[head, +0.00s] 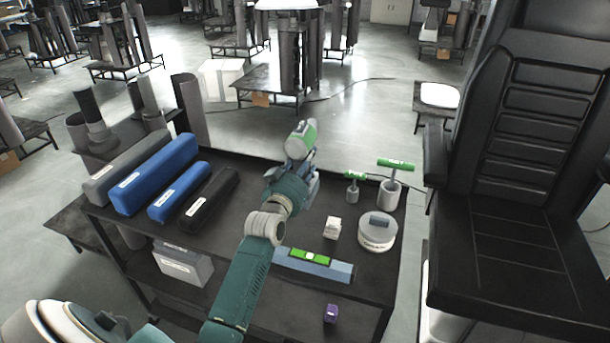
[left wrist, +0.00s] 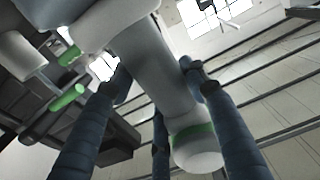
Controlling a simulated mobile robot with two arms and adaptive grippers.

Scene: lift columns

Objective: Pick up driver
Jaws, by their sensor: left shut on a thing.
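The driver, light grey with a green band, shows in the head view (head: 301,135) above the far edge of the black table. It also fills the middle of the left wrist view (left wrist: 155,75). My left gripper (head: 303,172) is shut on the driver, and the arm reaches up over the table. In the left wrist view its dark blue fingers (left wrist: 160,110) are around the grey body. The driver seems lifted clear of the table; the gripper hides part of it in the head view. My right gripper is not in view.
The black table (head: 230,232) holds blue, grey and black long boxes on the left. Two green-handled tools stand in grey cups (head: 388,192) on the right, near a round white container (head: 377,235). A blue-grey bar (head: 325,267) lies in front. A black chair (head: 520,200) stands right.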

